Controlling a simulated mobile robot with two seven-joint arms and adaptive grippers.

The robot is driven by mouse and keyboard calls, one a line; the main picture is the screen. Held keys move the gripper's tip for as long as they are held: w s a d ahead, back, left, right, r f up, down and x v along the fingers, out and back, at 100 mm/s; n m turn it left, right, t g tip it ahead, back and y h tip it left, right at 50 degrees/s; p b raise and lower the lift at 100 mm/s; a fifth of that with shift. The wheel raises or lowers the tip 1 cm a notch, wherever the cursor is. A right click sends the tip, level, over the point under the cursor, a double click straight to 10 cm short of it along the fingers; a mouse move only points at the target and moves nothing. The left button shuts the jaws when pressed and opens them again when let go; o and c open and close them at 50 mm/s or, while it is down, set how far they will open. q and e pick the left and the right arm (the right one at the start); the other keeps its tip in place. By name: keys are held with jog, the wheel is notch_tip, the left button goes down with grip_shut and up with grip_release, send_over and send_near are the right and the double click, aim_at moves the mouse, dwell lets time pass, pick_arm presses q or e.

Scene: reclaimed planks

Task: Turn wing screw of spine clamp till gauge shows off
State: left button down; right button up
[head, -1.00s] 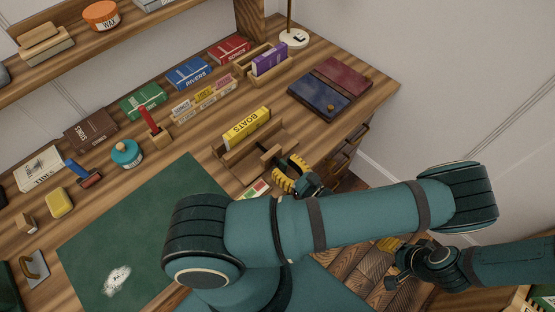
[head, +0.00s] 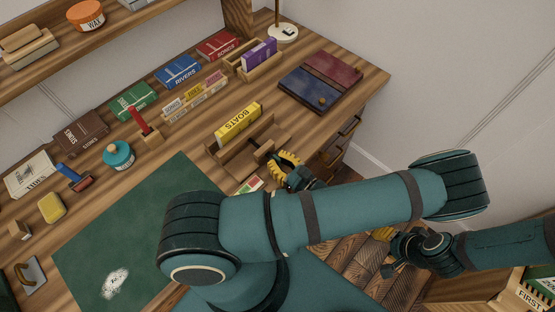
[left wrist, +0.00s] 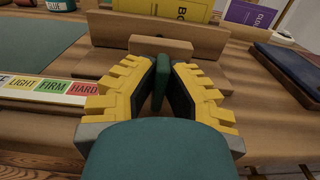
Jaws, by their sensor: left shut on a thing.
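The spine clamp (head: 233,168) is a wooden frame on the bench with the yellow BOATS book (head: 238,124) upright in it. My left gripper (head: 280,163) is at the clamp's front. In the left wrist view its yellow padded fingers (left wrist: 162,78) are closed on the dark green wing screw (left wrist: 161,86), in front of a wooden block of the clamp. The gauge strip (left wrist: 50,87) reads LIGHT, FIRM and HARD; its left end is cut off and I see no pointer. My right gripper (head: 390,250) hangs low at the right, away from the clamp; its jaw opening is unclear.
A blue and dark red book (head: 318,80) lies right of the clamp. A purple book (head: 258,52) stands in a holder behind. A green mat (head: 130,235) covers the bench's left front. Books and tools line the back. My left arm hides part of the front edge.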

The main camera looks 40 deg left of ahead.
pick_arm(q)
jog(key=shift+s+n, duration=0.15)
jog(key=shift+n, duration=2.95)
jog(key=c, duration=1)
grip_release()
jog(key=shift+a, duration=0.1)
jog(key=shift+c, duration=0.2)
jog(key=d, duration=0.7)
jog(key=shift+s+d, duration=0.3)
